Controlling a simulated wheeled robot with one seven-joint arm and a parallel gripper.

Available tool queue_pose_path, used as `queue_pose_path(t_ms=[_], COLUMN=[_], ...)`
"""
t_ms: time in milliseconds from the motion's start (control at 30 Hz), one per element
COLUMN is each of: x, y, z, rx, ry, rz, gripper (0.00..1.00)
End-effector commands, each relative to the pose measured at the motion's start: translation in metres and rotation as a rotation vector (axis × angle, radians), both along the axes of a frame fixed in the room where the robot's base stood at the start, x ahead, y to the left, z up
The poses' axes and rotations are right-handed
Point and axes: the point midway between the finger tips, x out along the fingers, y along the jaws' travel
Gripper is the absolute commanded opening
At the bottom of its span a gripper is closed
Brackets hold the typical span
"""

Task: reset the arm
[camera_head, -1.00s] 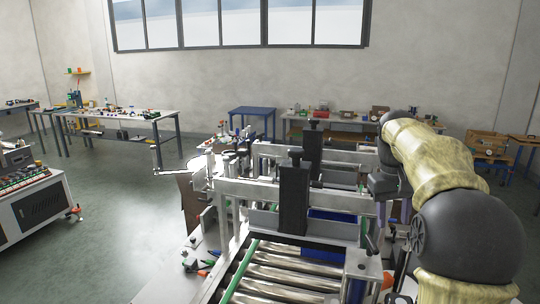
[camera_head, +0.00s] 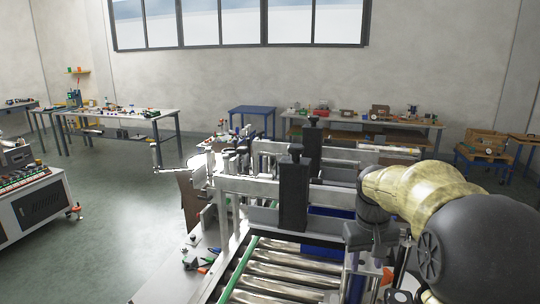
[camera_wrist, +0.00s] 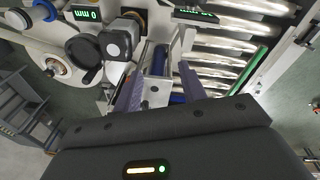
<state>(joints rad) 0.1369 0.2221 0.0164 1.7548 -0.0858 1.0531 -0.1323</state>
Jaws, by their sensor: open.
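My gripper (camera_wrist: 161,85) is open in the wrist view, its two fingers apart and pointing at the labelling machine. Nothing is clearly held between the fingers, though machine parts show behind the gap. In the head view my arm (camera_head: 415,192) reaches in from the right, and its dark wrist end hangs low over the right side of the labelling machine (camera_head: 262,188). The fingers cannot be made out in that view.
Metal rollers (camera_head: 282,278) with a green edge strip run at the front of the machine. In the wrist view a dark round knob (camera_wrist: 88,47) and rollers (camera_wrist: 222,45) lie close to my fingers. Open floor (camera_head: 118,215) lies left of the machine.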

Motion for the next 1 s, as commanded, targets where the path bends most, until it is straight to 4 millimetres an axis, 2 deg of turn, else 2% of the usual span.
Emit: queue_pose_path(t_ms=[33, 200, 533, 700, 1000], x=[-0.01, -0.043, -0.127, -0.152, -0.154], y=[0.008, 0.03, 0.063, 0.069, 0.069], z=[-0.014, -0.057, -0.128, -0.144, -0.145], rx=[0.008, 0.034, 0.08, 0.091, 0.092], ry=[-0.006, -0.042, -0.107, -0.128, -0.13], rz=[0.001, -0.001, -0.026, -0.037, -0.04], gripper=[0.41, 0.41, 0.41, 0.41, 0.41])
